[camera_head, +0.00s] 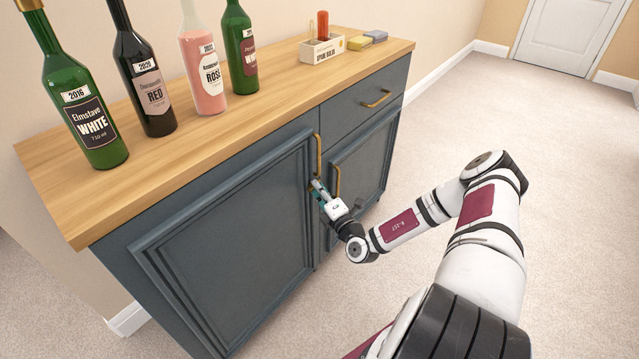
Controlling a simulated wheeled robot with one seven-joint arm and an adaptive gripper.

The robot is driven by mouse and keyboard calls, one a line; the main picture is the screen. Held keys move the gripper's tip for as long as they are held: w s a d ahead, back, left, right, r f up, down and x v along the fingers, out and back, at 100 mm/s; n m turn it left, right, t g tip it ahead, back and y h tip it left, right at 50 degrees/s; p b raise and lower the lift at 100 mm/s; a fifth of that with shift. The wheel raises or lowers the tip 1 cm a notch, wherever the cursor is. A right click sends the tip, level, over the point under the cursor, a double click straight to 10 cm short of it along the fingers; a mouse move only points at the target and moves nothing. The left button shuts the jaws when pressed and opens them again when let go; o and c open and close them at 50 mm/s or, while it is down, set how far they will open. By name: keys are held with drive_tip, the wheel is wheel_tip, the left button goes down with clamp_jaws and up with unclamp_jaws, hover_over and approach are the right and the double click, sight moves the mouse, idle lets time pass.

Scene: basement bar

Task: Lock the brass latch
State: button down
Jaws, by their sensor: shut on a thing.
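The blue-grey cabinet has a large left door (235,240) and a smaller right door (362,165), both closed. My gripper (318,187) is at the seam between the doors, just below the left door's upright brass handle (318,152). It is shut on a small brass piece (311,186) that shows at its fingertips, which I take for the brass latch. The fingers cover most of it, so I cannot tell its position. The right door's brass handle (338,182) is close to the right of my fingers.
Several wine bottles (206,75) stand on the wooden top (190,150), with a small box (322,50) and sponges (360,42) behind. A drawer (365,105) with a brass pull is above the right door. Carpet in front is clear.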

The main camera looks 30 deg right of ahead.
drive_tip(key=shift+m+g+p, duration=0.5)
drive_tip(key=shift+m+p, duration=0.4)
drive_tip(key=shift+m, duration=0.3)
drive_tip(key=c, duration=1.7)
unclamp_jaws()
